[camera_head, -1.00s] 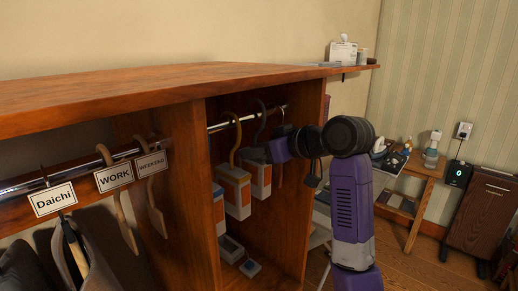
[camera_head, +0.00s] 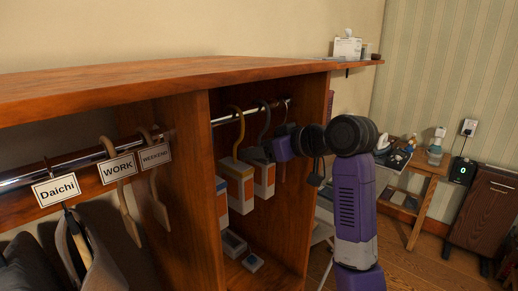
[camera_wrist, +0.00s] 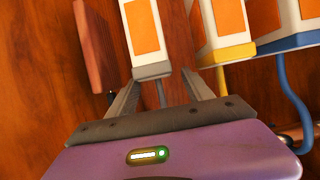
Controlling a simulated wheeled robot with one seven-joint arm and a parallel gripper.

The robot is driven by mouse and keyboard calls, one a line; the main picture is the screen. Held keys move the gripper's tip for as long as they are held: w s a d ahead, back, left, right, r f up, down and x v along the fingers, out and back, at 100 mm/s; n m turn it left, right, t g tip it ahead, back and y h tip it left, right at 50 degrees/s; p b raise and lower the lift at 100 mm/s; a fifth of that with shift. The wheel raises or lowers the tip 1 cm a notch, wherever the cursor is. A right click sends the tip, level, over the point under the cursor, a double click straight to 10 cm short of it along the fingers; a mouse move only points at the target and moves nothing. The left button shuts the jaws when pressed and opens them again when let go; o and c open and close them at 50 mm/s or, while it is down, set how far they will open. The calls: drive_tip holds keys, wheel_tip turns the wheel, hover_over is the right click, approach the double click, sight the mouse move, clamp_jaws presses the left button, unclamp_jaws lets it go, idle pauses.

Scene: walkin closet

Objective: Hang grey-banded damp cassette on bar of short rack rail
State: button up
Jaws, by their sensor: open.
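The grey-banded damp cassette (camera_head: 264,180) is a white box with an orange panel. Its dark grey hook (camera_head: 264,118) reaches up to the short rack rail (camera_head: 228,119) inside the wooden cabinet. In the wrist view the cassette (camera_wrist: 146,28) appears upside down, with its grey band towards my gripper. My gripper (camera_wrist: 160,82) is open, its fingers on either side of the grey hook stem just beyond the band. I cannot tell whether they touch it. In the head view my gripper (camera_head: 268,152) is beside the cassette's top; the fingertips are partly hidden.
A yellow-hooked cassette (camera_head: 239,187) hangs close to the left, with a blue-banded one (camera_head: 221,203) beyond it, partly behind the cabinet divider (camera_head: 190,180). Small boxes (camera_head: 234,243) sit on the cabinet floor. Labelled hangers (camera_head: 118,168) hang in the left bay.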

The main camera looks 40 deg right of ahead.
drive_tip(key=b+v, duration=0.1)
drive_tip(key=v, duration=0.6)
drive_tip(key=shift+s+r+b, duration=0.2)
drive_tip(key=shift+s+b, duration=0.15)
drive_tip(key=shift+b, duration=0.05)
